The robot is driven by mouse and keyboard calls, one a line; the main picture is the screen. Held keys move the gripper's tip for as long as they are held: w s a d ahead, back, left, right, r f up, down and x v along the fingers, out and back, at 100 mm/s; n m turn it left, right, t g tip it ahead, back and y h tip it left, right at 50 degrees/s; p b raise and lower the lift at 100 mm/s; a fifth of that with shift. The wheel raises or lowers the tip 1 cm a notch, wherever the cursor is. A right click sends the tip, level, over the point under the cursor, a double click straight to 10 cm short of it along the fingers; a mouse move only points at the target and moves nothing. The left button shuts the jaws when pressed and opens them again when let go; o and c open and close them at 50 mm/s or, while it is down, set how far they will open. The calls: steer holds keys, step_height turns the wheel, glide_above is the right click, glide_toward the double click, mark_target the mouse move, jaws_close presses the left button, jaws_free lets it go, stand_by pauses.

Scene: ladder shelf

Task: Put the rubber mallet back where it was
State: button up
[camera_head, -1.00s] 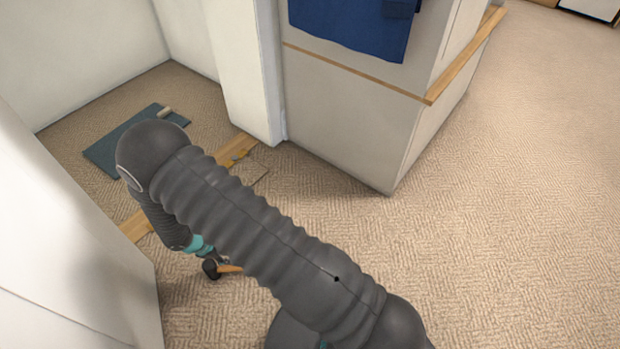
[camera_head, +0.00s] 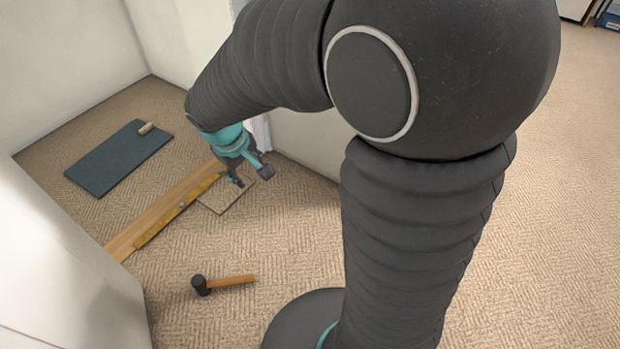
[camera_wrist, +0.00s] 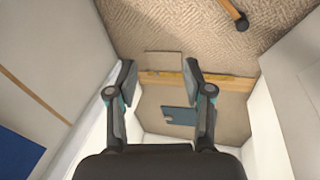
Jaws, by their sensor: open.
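The rubber mallet (camera_head: 236,280), with a black head and an orange-brown wooden handle, lies on the beige carpet in the head view, on the near side of the wooden strip. Part of it shows at the top right edge of the wrist view (camera_wrist: 238,16). My gripper (camera_head: 251,176) is over the square carpet piece, beyond and above the mallet and apart from it. In the wrist view my gripper (camera_wrist: 160,70) has its two fingers wide apart with nothing between them.
A wooden strip (camera_head: 150,221) with a yellow bar crosses the doorway. A square carpet piece (camera_head: 222,198) lies beside it. A blue-grey mat (camera_head: 115,160) with a small pale roll (camera_head: 146,128) lies beyond. White walls flank the opening. A blue cloth (camera_wrist: 18,155) shows at left.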

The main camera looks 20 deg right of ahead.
steer(key=s+d+r+m+t+y, duration=0.1)
steer(key=s+d+r+m, duration=0.1)
steer(key=s+r, duration=0.3)
steer(key=s+d+r+m+t+y, duration=0.1)
steer(key=s+d+r, duration=0.4)
steer(key=s, duration=0.7)
steer(key=shift+s+r+m+t, duration=0.25)
steer(key=shift+r+m+t, duration=0.45)
steer(key=shift+m, duration=0.4)
steer(key=shift+d+r, duration=0.1)
